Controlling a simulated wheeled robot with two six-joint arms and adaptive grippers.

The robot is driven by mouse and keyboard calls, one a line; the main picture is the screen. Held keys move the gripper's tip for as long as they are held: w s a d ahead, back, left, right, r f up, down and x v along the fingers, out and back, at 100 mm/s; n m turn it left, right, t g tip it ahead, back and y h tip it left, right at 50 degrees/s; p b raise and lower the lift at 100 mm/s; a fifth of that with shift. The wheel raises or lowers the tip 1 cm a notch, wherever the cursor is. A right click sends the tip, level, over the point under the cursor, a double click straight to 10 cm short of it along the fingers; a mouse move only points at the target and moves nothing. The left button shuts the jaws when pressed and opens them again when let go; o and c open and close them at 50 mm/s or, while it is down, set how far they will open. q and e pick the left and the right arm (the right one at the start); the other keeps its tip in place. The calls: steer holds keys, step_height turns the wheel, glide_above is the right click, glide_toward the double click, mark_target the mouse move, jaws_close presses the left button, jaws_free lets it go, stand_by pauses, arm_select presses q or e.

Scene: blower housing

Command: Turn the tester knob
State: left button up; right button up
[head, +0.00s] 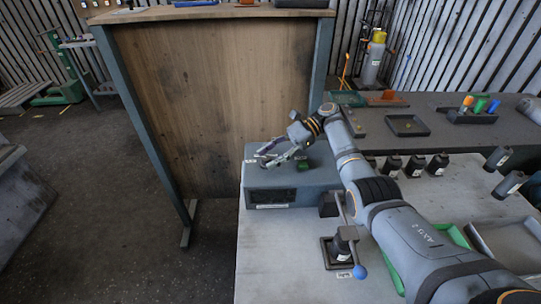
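A grey box with a dark front panel, which looks like the tester (320,184), stands at the left end of the grey table. My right gripper (262,160) is over the top of this box, coming from the right with its fingers pointing left. The fingers look spread apart with nothing visible between them. A small green part (303,165) shows on the box top just right of the fingers. I cannot make out the knob clearly; the gripper may hide it. I cannot tell whether the fingers touch the box. My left gripper is not in view.
Several black bottles (415,166) stand right of my arm. A green tray (391,272) and a grey tray (500,232) lie at right. A wooden panel (215,100) rises behind.

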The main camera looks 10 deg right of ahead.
step_height(320, 180, up, 10)
stand_by(0.6)
steer(key=shift+r, duration=0.1)
